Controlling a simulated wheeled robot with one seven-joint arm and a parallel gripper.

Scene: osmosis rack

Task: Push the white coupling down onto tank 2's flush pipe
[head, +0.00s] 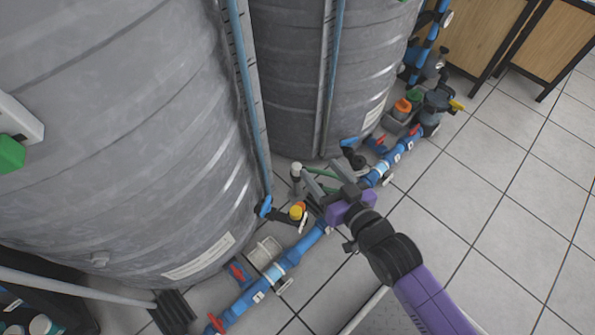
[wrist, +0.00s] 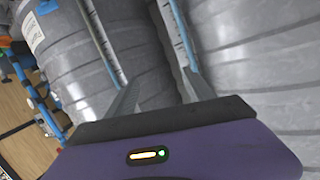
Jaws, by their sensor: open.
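A small white piece that looks like the white coupling (head: 296,167) sits atop a short upright grey pipe (head: 296,184), between the two grey tanks in the head view. I cannot tell how far down it sits. My gripper (head: 320,167) is open, its two grey fingers pointing toward the gap between the tanks. One fingertip appears just right of the white piece; whether they touch is unclear. In the wrist view my gripper (wrist: 163,82) has nothing between its fingers, and the coupling does not show. No label shows which tank is tank 2.
The near tank (head: 120,120) and far tank (head: 290,80) stand close on the left and behind. A blue pipe line (head: 310,240) with valves runs along the floor beneath my gripper. A yellow-capped fitting (head: 296,211) is close by. Tiled floor (head: 480,200) at right is clear.

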